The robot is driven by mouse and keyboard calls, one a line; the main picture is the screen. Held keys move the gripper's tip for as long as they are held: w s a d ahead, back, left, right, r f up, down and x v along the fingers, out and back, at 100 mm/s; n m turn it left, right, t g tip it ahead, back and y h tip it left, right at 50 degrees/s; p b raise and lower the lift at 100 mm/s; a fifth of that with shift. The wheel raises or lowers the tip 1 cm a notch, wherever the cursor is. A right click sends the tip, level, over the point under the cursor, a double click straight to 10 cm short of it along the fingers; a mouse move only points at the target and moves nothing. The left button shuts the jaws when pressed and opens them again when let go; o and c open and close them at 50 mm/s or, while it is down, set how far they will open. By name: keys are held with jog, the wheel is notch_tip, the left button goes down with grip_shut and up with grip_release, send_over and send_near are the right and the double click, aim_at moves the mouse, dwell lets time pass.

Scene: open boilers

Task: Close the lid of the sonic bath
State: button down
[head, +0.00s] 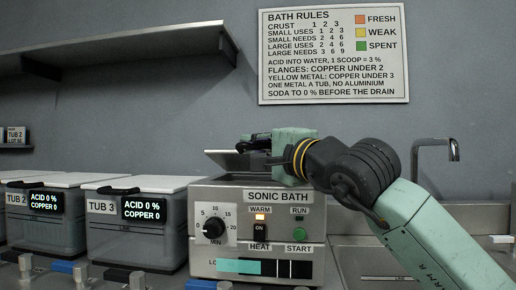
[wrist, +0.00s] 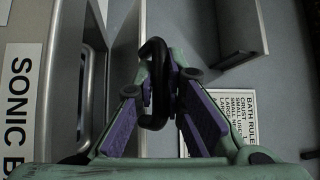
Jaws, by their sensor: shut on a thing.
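The sonic bath (head: 203,243) is a grey box with a dial, a lit WARM lamp, a HEAT switch and a START button. Its grey lid (head: 226,158) stands raised at a tilt above the top, so the bath is open. My gripper (head: 255,142) is above the back of the bath. In the wrist view my gripper (wrist: 160,88) is shut on a black looped handle (wrist: 154,48), which passes between the purple finger pads. The bath's SONIC BATH label (wrist: 20,110) and open rim show at the left there. My fingers partly hide the lid and handle.
Tub 3 (head: 140,227) and Tub 2 (head: 40,217) stand left of the bath with white lids on. A grey shelf (head: 120,47) juts from the wall at upper left. A sink tap (head: 435,150) is at the right. The rules sign (head: 333,53) hangs above.

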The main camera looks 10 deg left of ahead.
aim_at(255, 185)
jog(key=shift+s+f+b, duration=0.2)
jog(key=shift+f+b, duration=0.3)
jog(key=shift+f, duration=0.2)
jog(key=shift+s+f+b, duration=0.2)
jog(key=shift+f+b, duration=0.25)
jog(key=shift+f, duration=0.2)
jog(key=shift+s+f+b, duration=0.2)
jog(key=shift+f+b, duration=0.3)
jog(key=shift+f, duration=0.2)
jog(key=c, duration=1.9)
grip_release()
jog(key=v, duration=1.2)
jog(key=shift+d, duration=0.1)
